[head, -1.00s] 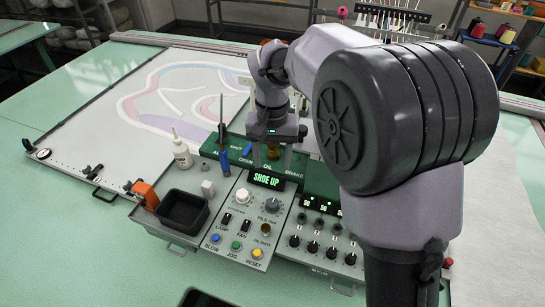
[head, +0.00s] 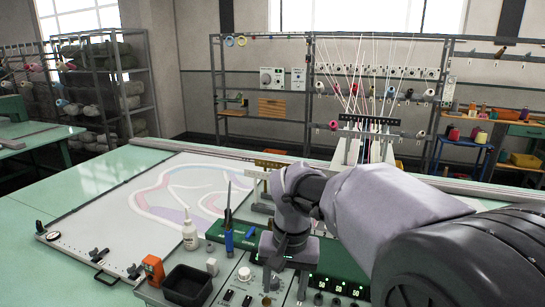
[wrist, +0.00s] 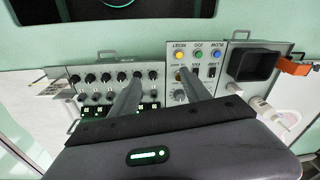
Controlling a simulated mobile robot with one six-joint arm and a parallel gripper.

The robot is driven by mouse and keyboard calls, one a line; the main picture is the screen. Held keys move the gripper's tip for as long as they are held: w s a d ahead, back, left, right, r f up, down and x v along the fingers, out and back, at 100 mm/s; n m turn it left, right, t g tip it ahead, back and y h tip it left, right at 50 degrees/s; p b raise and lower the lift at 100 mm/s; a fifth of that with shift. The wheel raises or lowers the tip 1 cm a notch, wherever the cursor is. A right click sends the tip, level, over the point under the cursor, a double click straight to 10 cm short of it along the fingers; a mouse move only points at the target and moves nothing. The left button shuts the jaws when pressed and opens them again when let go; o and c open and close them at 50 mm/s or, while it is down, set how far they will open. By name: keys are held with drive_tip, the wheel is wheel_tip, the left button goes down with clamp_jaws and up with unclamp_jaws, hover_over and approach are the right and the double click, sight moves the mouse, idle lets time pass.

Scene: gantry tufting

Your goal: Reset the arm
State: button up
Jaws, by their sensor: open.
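My gripper (head: 286,282) hangs pointing down over the control panel (head: 232,283) in the head view, with nothing visible between its fingers. In the wrist view my gripper (wrist: 160,80) shows two separated fingers, open and empty, reaching over the panel (wrist: 215,88). Yellow, green and blue buttons (wrist: 197,54) lie beyond the right finger. The panel display seen earlier is hidden in the head view now.
A black tray (head: 187,285), an orange block (head: 153,268) and a white bottle (head: 190,236) stand left of the gripper. A blue-handled tool (head: 229,238) stands upright close by. The patterned cloth (head: 120,215) lies behind left; yarn racks (head: 380,85) stand at the back.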

drive_tip(key=s+d+f+m+t+b, duration=0.1)
drive_tip(key=s+d+f+b, duration=0.1)
drive_tip(key=s, duration=0.4)
drive_tip(key=s+d+f+m+t+y+b, duration=0.1)
drive_tip(key=s+d+f+t+b, duration=0.1)
drive_tip(key=s+f+b, duration=0.3)
drive_tip(key=s+d+f+t+b, duration=0.1)
drive_tip(key=s+d+f+b, duration=0.2)
drive_tip(key=s+b, duration=0.3)
drive_tip(key=shift+s+d+f+m+t, duration=0.15)
drive_tip(key=shift+s+d+m+t, duration=0.25)
drive_tip(key=shift+s, duration=0.5)
